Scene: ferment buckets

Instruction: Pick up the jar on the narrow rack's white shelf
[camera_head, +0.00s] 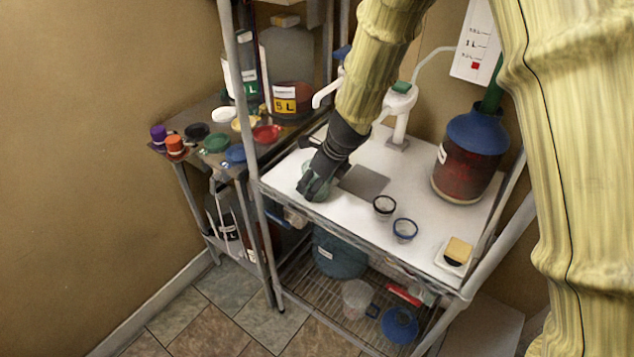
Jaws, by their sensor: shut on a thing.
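The narrow rack's white shelf (425,182) stands in the middle of the head view. My gripper (314,190) reaches down to the left front part of this shelf. It is shut on a small pale greenish jar (307,168), mostly hidden behind the dark fingers. The jar is at or close to the shelf surface; I cannot tell whether it touches.
Two small round dark- and blue-rimmed pieces (384,206) lie right of my gripper. A large blue-topped bottle of red liquid (465,165), a white tap stand (398,115) and a yellow sponge (457,251) share the shelf. A metal post (249,130) stands close on the left.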

